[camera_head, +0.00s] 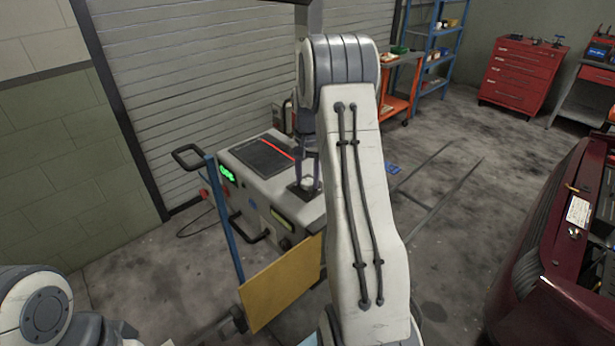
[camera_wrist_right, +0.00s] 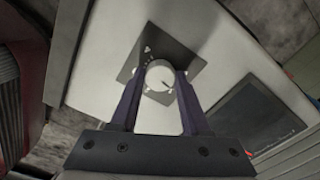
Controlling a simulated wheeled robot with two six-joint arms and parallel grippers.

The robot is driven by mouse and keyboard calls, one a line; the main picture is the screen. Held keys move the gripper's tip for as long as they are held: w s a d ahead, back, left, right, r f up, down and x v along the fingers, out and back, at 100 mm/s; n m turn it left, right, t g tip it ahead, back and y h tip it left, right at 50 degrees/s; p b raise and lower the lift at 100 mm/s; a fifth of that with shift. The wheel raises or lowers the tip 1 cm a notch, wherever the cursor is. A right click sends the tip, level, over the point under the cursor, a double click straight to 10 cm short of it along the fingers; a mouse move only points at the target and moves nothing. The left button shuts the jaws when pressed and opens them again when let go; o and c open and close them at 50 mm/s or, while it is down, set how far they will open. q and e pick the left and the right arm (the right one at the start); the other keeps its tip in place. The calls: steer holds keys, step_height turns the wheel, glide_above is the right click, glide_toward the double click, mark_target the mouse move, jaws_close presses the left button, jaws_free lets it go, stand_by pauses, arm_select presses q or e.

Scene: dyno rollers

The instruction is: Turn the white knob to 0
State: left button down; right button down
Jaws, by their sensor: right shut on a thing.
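The white knob (camera_wrist_right: 159,78) is round with a dark pointer line, and sits on a dark square plate (camera_wrist_right: 184,58) on the light top of a console. In the right wrist view my right gripper (camera_wrist_right: 160,80) has its two purple fingers on either side of the knob, shut on it. In the head view the right gripper (camera_head: 308,168) reaches down to the console top (camera_head: 260,187), and the knob is mostly hidden there. The pointer lies toward the lower right in the wrist view; the scale marks are too small to read. My left arm shows at the lower left; its gripper is not in view.
The console has a dark screen (camera_head: 262,156) with a red line, a green lit display (camera_head: 226,174) and a black handle (camera_head: 187,155). A yellow board (camera_head: 280,284) leans in front. A dark red car (camera_head: 560,240) stands at the right, and a red tool cabinet (camera_head: 522,75) behind.

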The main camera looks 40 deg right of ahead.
mark_target(307, 181)
steer(key=n, duration=0.4)
steer(key=shift+n+p, duration=0.3)
steer(key=shift+n, duration=1.5)
steer(key=shift+c, duration=1.9)
jaws_free()
step_height(307, 181, up, 11)
steer(key=b, duration=0.2)
steer(key=shift+f, duration=0.2)
